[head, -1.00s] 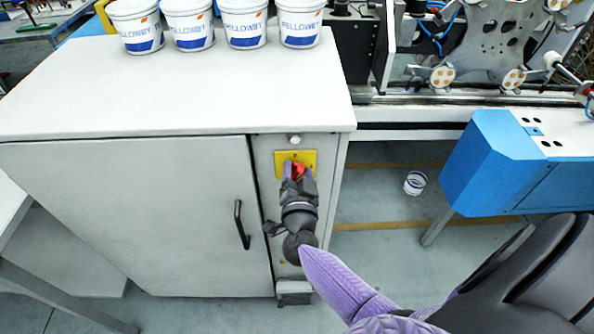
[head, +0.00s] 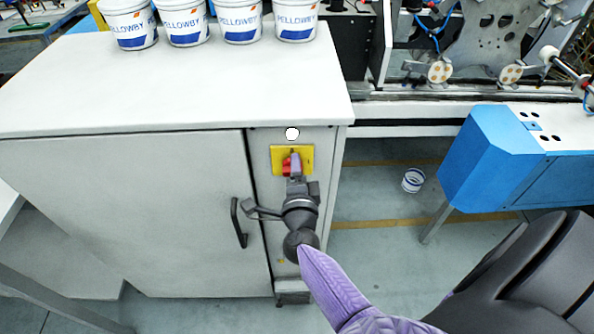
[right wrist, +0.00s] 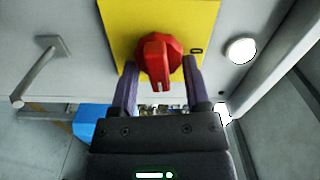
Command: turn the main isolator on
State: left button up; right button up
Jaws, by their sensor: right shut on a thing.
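The main isolator is a red rotary knob (head: 286,165) on a yellow plate (head: 306,155), on the grey cabinet's narrow front panel. My right gripper (head: 294,169) is at the knob and partly covers it in the head view. In the right wrist view the red knob (right wrist: 158,60) stands between the two purple fingers of the gripper (right wrist: 161,82), which is shut on it. A small dark mark shows on the yellow plate (right wrist: 120,22) beside the knob, on the lamp side. My left gripper is not in view.
A round lamp (head: 292,134) above the plate shows bright white. The cabinet door has a black handle (head: 238,222) left of my gripper. Several white tubs (head: 240,20) stand on the cabinet top.

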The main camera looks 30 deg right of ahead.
jog(key=shift+f+m, duration=0.1)
jog(key=shift+m, duration=0.6)
jog(key=o, duration=1.3)
